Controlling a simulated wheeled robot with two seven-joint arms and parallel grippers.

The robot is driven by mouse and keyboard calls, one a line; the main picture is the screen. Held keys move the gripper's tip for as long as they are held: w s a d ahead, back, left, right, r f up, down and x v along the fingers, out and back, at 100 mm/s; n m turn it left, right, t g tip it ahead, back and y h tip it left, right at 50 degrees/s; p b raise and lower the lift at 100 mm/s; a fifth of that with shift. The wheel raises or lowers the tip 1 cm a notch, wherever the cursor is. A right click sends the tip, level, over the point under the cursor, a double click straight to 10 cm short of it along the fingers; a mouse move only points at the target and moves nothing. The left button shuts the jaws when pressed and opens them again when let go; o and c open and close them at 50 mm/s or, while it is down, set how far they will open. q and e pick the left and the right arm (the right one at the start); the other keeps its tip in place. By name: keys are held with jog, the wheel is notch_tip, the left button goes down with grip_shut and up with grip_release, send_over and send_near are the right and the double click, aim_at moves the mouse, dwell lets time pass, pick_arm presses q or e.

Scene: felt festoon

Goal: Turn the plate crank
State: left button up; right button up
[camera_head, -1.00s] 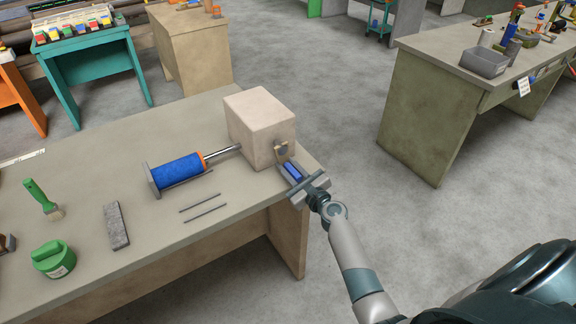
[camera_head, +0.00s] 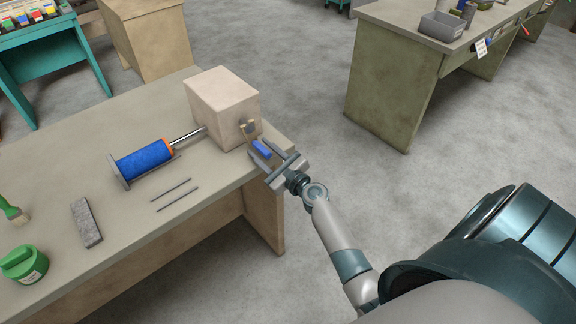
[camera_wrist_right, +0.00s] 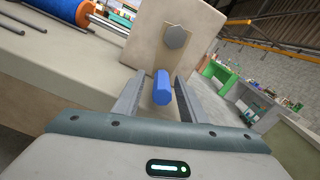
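The crank is on the right face of a beige block (camera_head: 222,105), with a grey hex hub (camera_head: 249,127), a tan crank arm (camera_head: 244,132) and a blue handle (camera_head: 262,148) at its lower end. In the right wrist view the blue handle (camera_wrist_right: 161,88) points toward the camera, below the hub (camera_wrist_right: 177,37). My right gripper (camera_head: 259,148) is open, with one finger on each side of the handle and a visible gap on both sides. My left gripper is not in view.
A shaft runs from the block to a blue spool (camera_head: 144,160) on the workbench (camera_head: 130,205). Two thin rods (camera_head: 175,194), a grey bar (camera_head: 86,223), a green container (camera_head: 24,264) and a brush (camera_head: 13,211) lie left of the gripper. Open floor lies right of the bench.

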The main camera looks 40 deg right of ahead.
jog(key=s+b, duration=0.2)
jog(key=s, duration=1.1)
jog(key=shift+s+d, duration=0.25)
jog(key=shift+d, duration=0.15)
jog(key=shift+f, duration=0.15)
jog(key=s+a+f+n+g, duration=0.25)
jog(key=s+f+n, duration=0.2)
jog(key=f, duration=0.75)
jog(key=s+a+f+n+g, duration=0.25)
jog(key=s+f+n, duration=0.2)
jog(key=f, duration=0.75)
jog(key=s+a+f+n+g, duration=0.25)
jog(key=f+n+g, duration=0.2)
jog(key=f, duration=0.75)
jog(key=s+a+f+n+g, duration=0.1)
jog(key=s+f+n, duration=0.5)
jog(key=s, duration=0.6)
jog(key=s+a+f+n+g+h, duration=0.1)
jog(key=s+f+n+g, duration=0.3)
jog(key=s+f+n, duration=0.3)
jog(key=s+a+f+n+g, duration=0.1)
jog(key=s+f+n, duration=0.6)
jog(key=s, duration=1)
jog(key=shift+f+g+h, duration=0.25)
jog(key=shift+g+h, duration=0.05)
jog(key=shift+g, duration=0.45)
jog(key=shift+w+a, duration=0.1)
